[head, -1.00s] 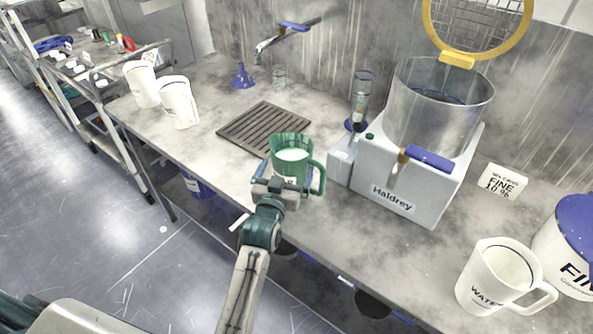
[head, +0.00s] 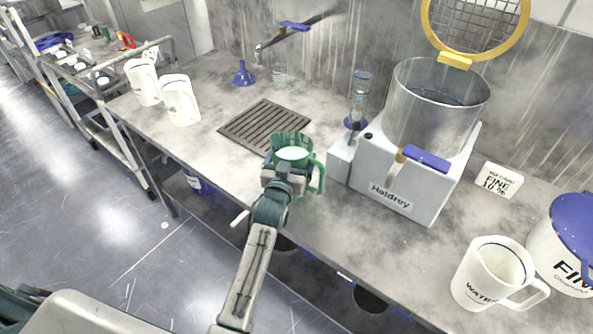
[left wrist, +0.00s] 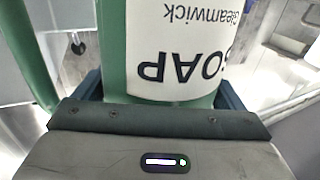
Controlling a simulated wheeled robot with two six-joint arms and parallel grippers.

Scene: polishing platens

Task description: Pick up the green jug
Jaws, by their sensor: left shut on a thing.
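The green jug (head: 291,141) stands upright near the counter's front edge, with pale contents inside and its handle on the right. My left gripper (head: 285,179) is shut on the front of the jug and hides its lower part. I cannot tell whether its base touches the counter. In the left wrist view the jug (left wrist: 112,50) fills the space between the fingers, and its white SOAP label appears upside down. My right gripper is not in view.
Right of the jug stands the white Haldrey machine (head: 397,180). A drain grate (head: 262,128) lies behind the jug. Two white jugs (head: 180,100) stand at the left, and a white WATER jug (head: 492,272) at the right. The counter (head: 222,165) left of the jug is clear.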

